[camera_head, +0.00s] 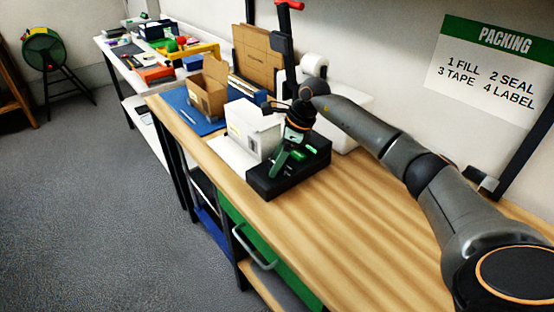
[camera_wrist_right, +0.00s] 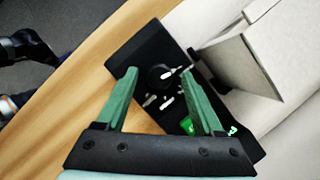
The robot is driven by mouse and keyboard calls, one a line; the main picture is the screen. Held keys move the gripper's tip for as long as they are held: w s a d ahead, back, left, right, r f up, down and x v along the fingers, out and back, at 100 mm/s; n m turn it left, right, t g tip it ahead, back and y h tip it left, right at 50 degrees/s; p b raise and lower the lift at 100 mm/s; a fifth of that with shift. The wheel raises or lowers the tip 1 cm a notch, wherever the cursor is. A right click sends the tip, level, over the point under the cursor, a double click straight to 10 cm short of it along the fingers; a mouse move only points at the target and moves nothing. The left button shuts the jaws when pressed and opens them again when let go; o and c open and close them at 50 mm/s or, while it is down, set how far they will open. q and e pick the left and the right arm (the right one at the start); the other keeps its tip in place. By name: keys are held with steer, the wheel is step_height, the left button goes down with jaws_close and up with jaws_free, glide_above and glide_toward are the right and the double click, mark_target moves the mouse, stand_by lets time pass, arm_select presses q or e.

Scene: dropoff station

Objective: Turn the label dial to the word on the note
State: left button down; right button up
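A black label unit (camera_head: 303,179) stands on the wooden table. In the right wrist view, its dark top (camera_wrist_right: 142,52) carries a round black dial (camera_wrist_right: 157,75) with a white pointer mark. Several small white marks lie around the dial's near side, too small to read. My right gripper (camera_head: 279,163) is above the unit, its green fingers pointing down. In the right wrist view the fingers (camera_wrist_right: 161,71) are apart, one on each side of the dial; I cannot tell whether they touch it. I cannot make out a note with a word. My left gripper is not in view.
A white box (camera_head: 252,131) stands left of the unit, close to it. An open cardboard box (camera_head: 209,92) stands on a blue mat beyond. A PACKING sign (camera_head: 490,70) hangs on the wall. The table's near part (camera_head: 340,240) is clear.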

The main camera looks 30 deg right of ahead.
jaws_close()
stand_by(0.3)
steer(key=shift+m, duration=0.3)
steer(key=shift+r+m+t+h+p, duration=0.1)
steer(key=shift+m+t+h+p, duration=0.3)
steer(key=shift+m, duration=0.4)
steer(key=m, duration=0.2)
steer(key=shift+s+a+m+t+h+p, duration=0.1)
steer(key=shift+m+t+h+p, duration=0.2)
steer(key=shift+p, duration=0.05)
steer(key=shift+a+m+h, duration=0.1)
steer(key=shift+m+h, duration=0.3)
steer(key=shift+m, duration=0.8)
steer(key=shift+m+h, duration=0.5)
steer(key=shift+m, duration=1)
